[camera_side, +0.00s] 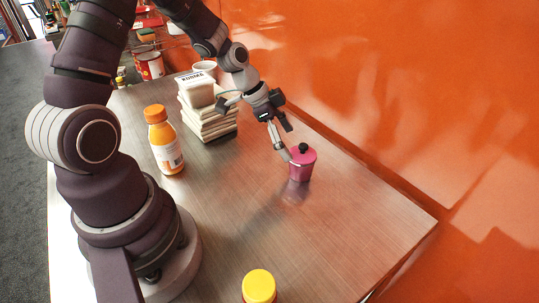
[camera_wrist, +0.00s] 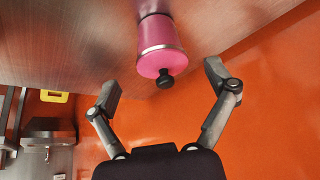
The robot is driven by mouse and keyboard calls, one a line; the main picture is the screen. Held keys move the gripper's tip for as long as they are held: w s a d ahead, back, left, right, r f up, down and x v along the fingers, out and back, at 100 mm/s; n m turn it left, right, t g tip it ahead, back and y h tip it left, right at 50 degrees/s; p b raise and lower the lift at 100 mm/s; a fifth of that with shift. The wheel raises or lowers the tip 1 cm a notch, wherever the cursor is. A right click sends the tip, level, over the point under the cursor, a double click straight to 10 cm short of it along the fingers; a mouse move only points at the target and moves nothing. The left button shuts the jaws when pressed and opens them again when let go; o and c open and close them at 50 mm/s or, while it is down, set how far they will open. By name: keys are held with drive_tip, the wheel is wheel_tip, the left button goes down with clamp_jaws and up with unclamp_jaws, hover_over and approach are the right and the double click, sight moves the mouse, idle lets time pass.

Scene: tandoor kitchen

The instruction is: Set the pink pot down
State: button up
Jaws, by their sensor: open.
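The pink pot (camera_side: 301,166) stands upright on the metal table (camera_side: 350,220), towards its right side near the orange wall. It has a dark knob on its lid. In the wrist view the pink pot (camera_wrist: 160,44) is at the top centre, with its black knob pointing towards me. My gripper (camera_side: 283,150) is just left of the pot in the side view. In the wrist view my gripper (camera_wrist: 162,78) is open, one finger on either side of the knob end, with gaps to the pot. Whether a finger touches it is unclear in the side view.
An orange bottle (camera_side: 165,145) and a stack of pale tiles or boxes (camera_side: 208,122) stand left of the pot. A yellow-capped container (camera_side: 259,287) is at the front edge. The orange wall (camera_side: 420,120) runs close behind the pot. The table's front right is clear.

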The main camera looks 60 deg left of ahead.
drive_tip(key=s+d+r+n+t+y, duration=0.1)
drive_tip(key=s+d+r+n+y, duration=0.2)
drive_tip(key=s+r+n, duration=0.4)
drive_tip(key=s+r, duration=0.6)
drive_tip(key=r, duration=0.1)
drive_tip(key=shift+s+n+y, duration=0.25)
drive_tip(key=shift+n+y, duration=0.15)
